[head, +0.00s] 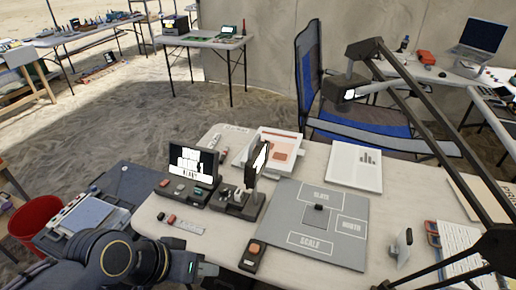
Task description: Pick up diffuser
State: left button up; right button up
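I cannot tell for sure which thing is the diffuser. A small upright white panel (403,246) stands at the right of the grey board (285,250). A dark tilted panel with a bright face (260,158) stands on a black base left of the board. My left gripper (208,269) is at the table's front left edge, below a small dark box with an orange button (251,257), apart from both panels. Its fingers are small and partly blurred, so I cannot tell whether they are open. My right gripper is not in view.
A black jointed arm (435,140) with a lit head (346,90) reaches over the table's right side. A screen (193,160) stands at the left. A tray with papers (268,147) and a white sheet (355,167) lie behind. A blue chair (312,75) stands beyond.

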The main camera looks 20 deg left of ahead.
aim_at(405, 240)
jog(key=l+z, duration=0.25)
jog(key=l, duration=1.05)
jog(key=l+u, duration=0.2)
jog(key=u, duration=0.25)
jog(key=i+l+u, duration=0.1)
jog(key=u, duration=0.35)
jog(key=l+u, duration=0.3)
jog(key=u, duration=0.2)
jog(key=l+u, duration=0.25)
jog(key=u, duration=0.2)
